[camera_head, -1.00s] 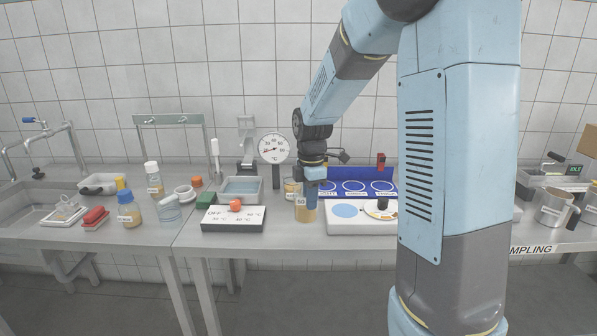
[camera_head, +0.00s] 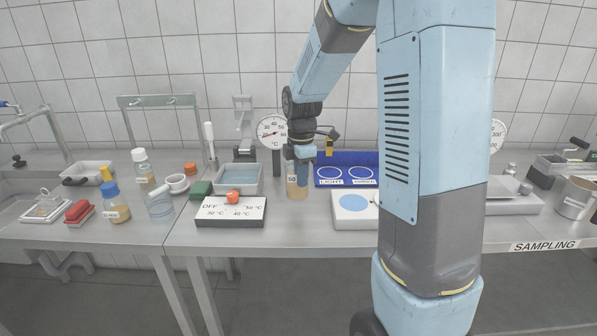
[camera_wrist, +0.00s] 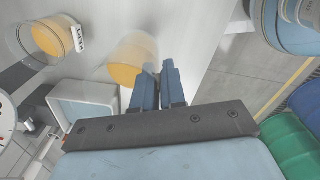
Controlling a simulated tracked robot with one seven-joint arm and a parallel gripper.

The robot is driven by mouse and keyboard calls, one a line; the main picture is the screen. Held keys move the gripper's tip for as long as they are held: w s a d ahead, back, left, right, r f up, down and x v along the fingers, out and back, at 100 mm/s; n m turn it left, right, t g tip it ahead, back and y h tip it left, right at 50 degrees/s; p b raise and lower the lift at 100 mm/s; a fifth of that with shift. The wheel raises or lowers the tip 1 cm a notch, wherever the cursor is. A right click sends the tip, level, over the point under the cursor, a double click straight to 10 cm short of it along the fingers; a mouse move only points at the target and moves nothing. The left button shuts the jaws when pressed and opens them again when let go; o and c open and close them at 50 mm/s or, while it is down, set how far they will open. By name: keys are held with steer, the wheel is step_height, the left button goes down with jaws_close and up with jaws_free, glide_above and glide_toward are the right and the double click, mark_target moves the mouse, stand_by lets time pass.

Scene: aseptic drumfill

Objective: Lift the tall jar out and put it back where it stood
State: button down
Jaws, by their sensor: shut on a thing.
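The tall jar (camera_head: 298,188) is a pale cylinder with amber contents, upright between the water bath and the white plate with a blue disc. My gripper (camera_head: 302,160) points down over it and is shut on its upper part. In the wrist view, the two blue fingertips (camera_wrist: 160,72) are close together at the edge of an amber jar (camera_wrist: 130,65). I cannot tell whether its base touches the bench. A second amber jar (camera_wrist: 55,37) with a white label shows farther left in the wrist view.
The water bath (camera_head: 259,180) and dial gauge (camera_head: 271,132) stand left of the jar. A control box (camera_head: 230,212) with an orange knob is in front. The blue marked tray (camera_head: 375,158) and white plate (camera_head: 352,204) are to the right. My arm hides part of the bench.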

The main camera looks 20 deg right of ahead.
mark_target(302, 194)
steer(key=shift+d+f, duration=0.1)
steer(key=shift+f, duration=2.45)
steer(key=shift+f, duration=0.55)
steer(key=c, duration=1.1)
jaws_free()
steer(key=shift+s, duration=0.1)
step_height(302, 194, up, 13)
steer(key=shift+f, duration=0.1)
steer(key=shift+r, duration=0.5)
steer(key=s+r+m+t, duration=0.2)
steer(key=s+r+m, duration=0.1)
steer(key=s+m, duration=0.3)
steer(key=s+r+m+t, duration=0.1)
steer(key=s+r+m, duration=0.1)
steer(key=s+m, duration=0.4)
steer(key=s+r+m+t, duration=0.2)
steer(key=s+m, duration=0.4)
steer(key=s, duration=0.6)
steer(key=shift+s+r+m+t, duration=0.15)
steer(key=shift+s+r, duration=0.05)
steer(key=shift+r, duration=0.25)
steer(key=shift+s+r+m+t, duration=0.15)
steer(key=shift+s+r, duration=0.05)
steer(key=shift+r, duration=0.2)
